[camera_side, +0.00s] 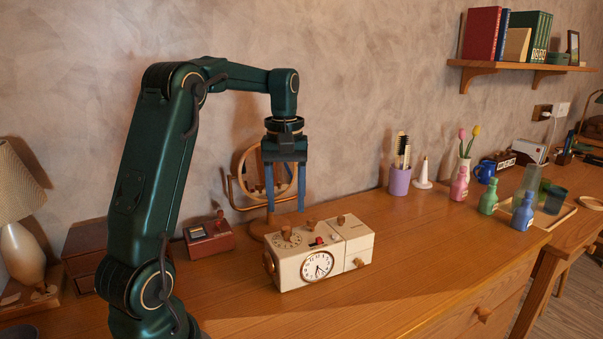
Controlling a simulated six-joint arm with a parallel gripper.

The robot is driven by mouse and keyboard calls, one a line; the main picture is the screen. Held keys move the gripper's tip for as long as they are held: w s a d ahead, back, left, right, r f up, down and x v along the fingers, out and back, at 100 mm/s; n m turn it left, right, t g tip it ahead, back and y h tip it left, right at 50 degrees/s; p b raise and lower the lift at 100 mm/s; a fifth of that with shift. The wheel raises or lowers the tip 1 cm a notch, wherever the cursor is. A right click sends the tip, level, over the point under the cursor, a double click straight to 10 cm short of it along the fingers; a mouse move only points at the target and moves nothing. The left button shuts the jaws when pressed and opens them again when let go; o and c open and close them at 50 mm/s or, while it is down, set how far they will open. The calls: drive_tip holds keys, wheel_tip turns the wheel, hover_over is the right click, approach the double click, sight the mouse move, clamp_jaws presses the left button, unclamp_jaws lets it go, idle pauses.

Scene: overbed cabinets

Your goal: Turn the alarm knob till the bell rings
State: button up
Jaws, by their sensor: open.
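A cream box-shaped alarm clock (350,264) with a round white dial (318,266) on its front stands on the wooden dresser top. Its top carries several small wooden knobs, one at the left (287,233) on a round marked plate, one in the middle (312,225) and one at the right (341,219). A small red part (319,240) also sits on top. Wooden knobs show on its left side and front. I cannot tell which knob is the alarm knob. My gripper (286,207) is open and empty, pointing down above the clock's top, apart from the knobs.
A round mirror (230,191) on a wooden stand is close behind my gripper. A small red-brown box (209,238) lies left of the clock. A purple cup (400,181) with brushes and several coloured bottles stand right.

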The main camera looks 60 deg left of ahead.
sight(287, 228)
idle(0.3)
drive_tip(key=m, duration=0.9)
drive_tip(key=shift+m, duration=0.3)
drive_tip(key=shift+f+m, duration=0.2)
drive_tip(key=shift+m, duration=0.1)
drive_tip(key=shift+f, duration=2.45)
clamp_jaws()
